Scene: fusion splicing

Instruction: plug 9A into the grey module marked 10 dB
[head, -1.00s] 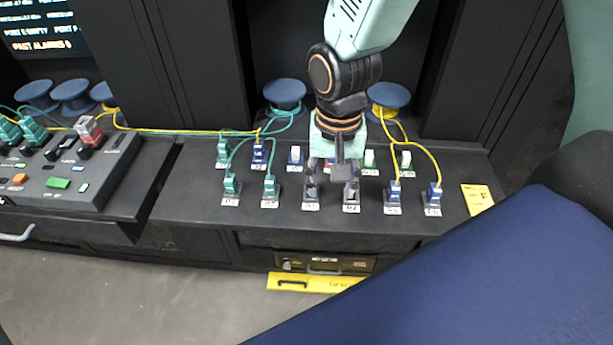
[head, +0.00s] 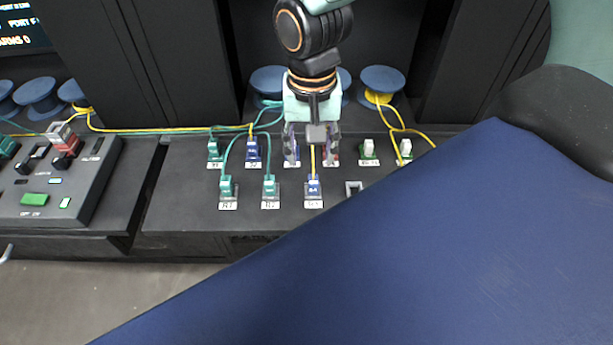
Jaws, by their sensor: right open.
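My right gripper (head: 312,150) is open, its fingers pointing down over the back of the dark bench. A blue plug (head: 313,187) with a yellow lead sits upright in a front-row holder, just in front of the gripper. The lead runs up between the fingers. The plug's label is too small to read for certain, so I cannot tell whether it is 9A. No marking of 10 dB is legible; a grey-topped block (head: 58,132) stands on the left console beside a red one, and I cannot tell if it is that module. My left gripper is not in view.
Teal plugs (head: 270,186) stand to the left in the front row. An empty-looking holder (head: 353,187) is to the right. Blue spools (head: 382,80) sit behind. A large blue surface (head: 420,240) hides the right front.

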